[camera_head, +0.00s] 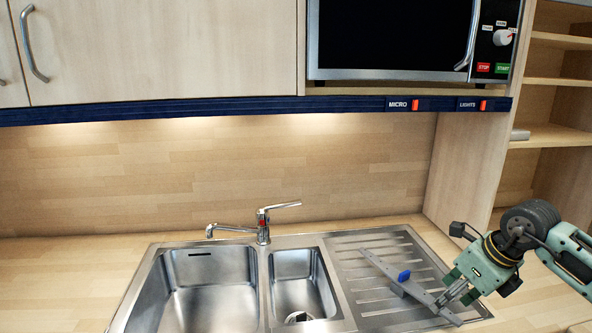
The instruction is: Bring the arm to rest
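My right gripper (452,296) reaches in from the right, low over the ribbed drainboard (372,297) of the sink. Its fingers point down and to the left. A long, thin grey bar with a blue piece (404,275) on it lies slantwise over the drainboard. The fingertips overlap the right part of this grey object in the picture. I cannot tell whether they grip it, touch it or are only in front of it. My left gripper is not in view.
A steel sink with a large basin (208,290) and a small basin (298,280) is left of the gripper. A tap (263,226) stands behind. The microwave (400,40) and cupboard (160,50) hang above. A wooden side panel (470,150) and open shelves (555,135) are at right.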

